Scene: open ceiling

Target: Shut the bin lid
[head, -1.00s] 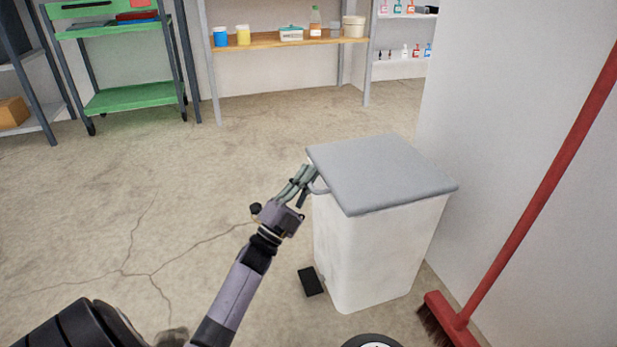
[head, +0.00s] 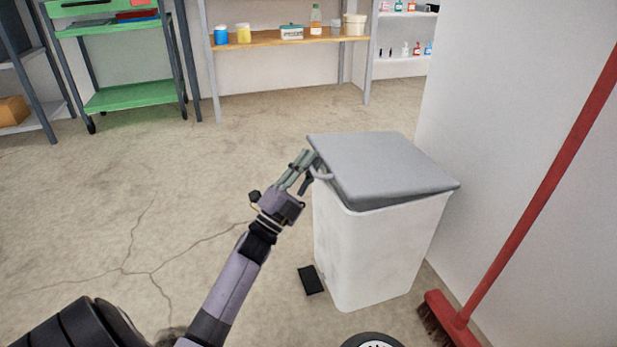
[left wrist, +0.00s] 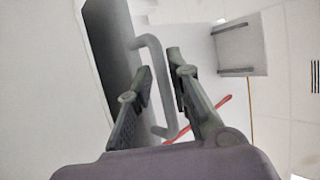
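The white bin (head: 375,255) stands upright beside the wall at centre right. Its grey lid (head: 385,165) sits slightly tilted, its left side raised, with a dark narrow gap under the front edge. A grey handle (head: 322,174) sticks out from the lid's left edge; it also shows as a C-shaped bar in the left wrist view (left wrist: 165,85). My left gripper (head: 305,170) is at this handle. In the left wrist view its two fingers (left wrist: 157,75) stand apart with the bar between them and a gap visible beside it. My right gripper is out of view.
A black pedal (head: 311,281) is at the bin's foot. A red broom (head: 530,215) leans at the right by the wall. A green cart (head: 130,97) and a shelf with containers (head: 270,41) stand at the back. The floor left of the bin is clear.

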